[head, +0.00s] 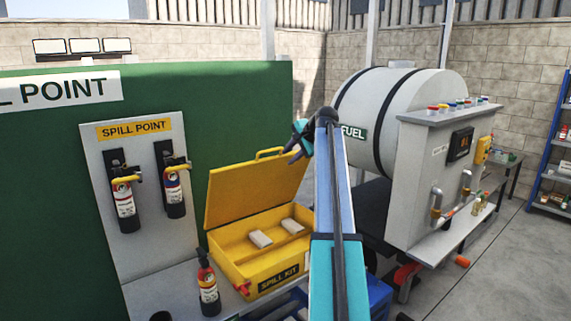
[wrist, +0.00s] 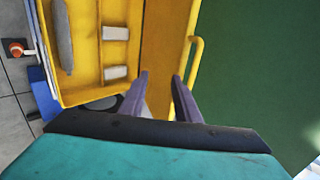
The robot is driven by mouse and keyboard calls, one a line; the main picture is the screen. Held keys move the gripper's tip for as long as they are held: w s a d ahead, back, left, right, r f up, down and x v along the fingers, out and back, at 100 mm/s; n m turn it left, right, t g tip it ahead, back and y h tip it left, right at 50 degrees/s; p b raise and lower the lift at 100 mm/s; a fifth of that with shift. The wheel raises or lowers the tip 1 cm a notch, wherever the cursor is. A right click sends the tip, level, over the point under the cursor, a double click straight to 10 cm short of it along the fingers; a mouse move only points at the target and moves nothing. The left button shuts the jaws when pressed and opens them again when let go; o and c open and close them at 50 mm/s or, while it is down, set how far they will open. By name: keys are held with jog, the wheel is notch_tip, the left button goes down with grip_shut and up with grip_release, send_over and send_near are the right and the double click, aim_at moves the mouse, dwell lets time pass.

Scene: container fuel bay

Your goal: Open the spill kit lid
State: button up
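The yellow spill kit box (head: 262,275) stands on a grey bench with its lid (head: 245,190) raised, leaning back past upright. The lid has a yellow handle (head: 268,153) on its top edge. The wrist view shows the lid (wrist: 163,45) and handle (wrist: 197,60) beside the open box (wrist: 85,92). Two pale pads (wrist: 116,33) and a grey roll (wrist: 62,35) lie inside. My gripper (wrist: 161,85) is open, fingers apart, near the lid's handle edge. Whether a finger touches the lid or handle is unclear. In the head view, my gripper (head: 300,140) is at the lid's upper right corner.
A small extinguisher (head: 207,285) stands left of the box. Two more extinguishers (head: 123,200) hang on the spill point board (head: 140,160) in front of the green wall (head: 240,90). A fuel tank (head: 400,100) with a panel stands right. Clear floor (head: 500,270) lies at far right.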

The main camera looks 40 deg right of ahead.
jog(key=shift+b+v, duration=0.7)
jog(key=shift+v, duration=2.25)
